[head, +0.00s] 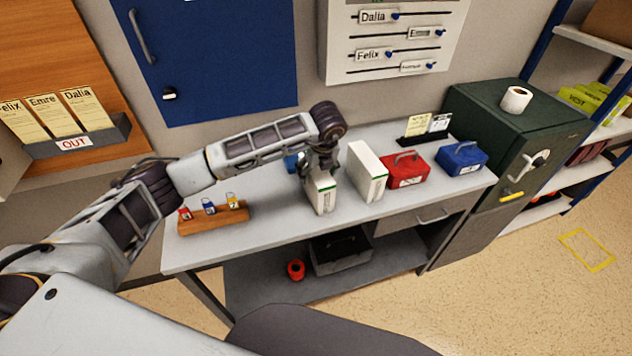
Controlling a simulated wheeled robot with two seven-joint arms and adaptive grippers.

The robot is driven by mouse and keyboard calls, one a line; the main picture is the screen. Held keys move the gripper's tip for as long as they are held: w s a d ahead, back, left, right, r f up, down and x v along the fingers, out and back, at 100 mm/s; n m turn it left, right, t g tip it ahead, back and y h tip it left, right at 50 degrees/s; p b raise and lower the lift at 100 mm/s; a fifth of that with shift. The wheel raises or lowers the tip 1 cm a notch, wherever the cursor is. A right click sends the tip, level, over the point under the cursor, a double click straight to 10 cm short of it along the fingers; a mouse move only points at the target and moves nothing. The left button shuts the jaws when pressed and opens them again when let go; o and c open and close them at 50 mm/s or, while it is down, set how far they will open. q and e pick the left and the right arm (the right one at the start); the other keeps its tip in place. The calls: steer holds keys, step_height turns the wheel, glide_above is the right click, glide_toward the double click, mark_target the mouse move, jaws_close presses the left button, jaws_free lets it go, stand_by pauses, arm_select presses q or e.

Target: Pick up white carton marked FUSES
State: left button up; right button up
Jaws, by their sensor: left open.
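Two white cartons with green edging stand upright on the grey desk (280,222). The left carton (322,197) is directly under my left gripper (318,172), whose fingers are open and come down around its top. I cannot tell whether they touch it. The right carton (368,172) stands just beside it, apart from the gripper. The print on both cartons is too small to read, so I cannot tell which is marked FUSES. My right gripper is not in view.
A red case (407,171) and a blue case (462,158) stand right of the cartons. A wooden block with padlock-like tagged items (212,218) is at the desk's left. A blue object (291,162) is partly hidden behind my gripper. A green safe (520,120) adjoins the desk.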

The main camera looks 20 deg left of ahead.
arm_select(q)
steer(key=shift+w+a+f+p, duration=0.25)
steer(key=shift+f+p, duration=0.1)
steer(key=shift+f, duration=0.25)
steer(key=shift+p+x, duration=0.4)
steer(key=shift+x, duration=1.15)
steer(key=shift+d, duration=0.1)
steer(key=shift+w, duration=0.1)
steer(key=c, duration=1.1)
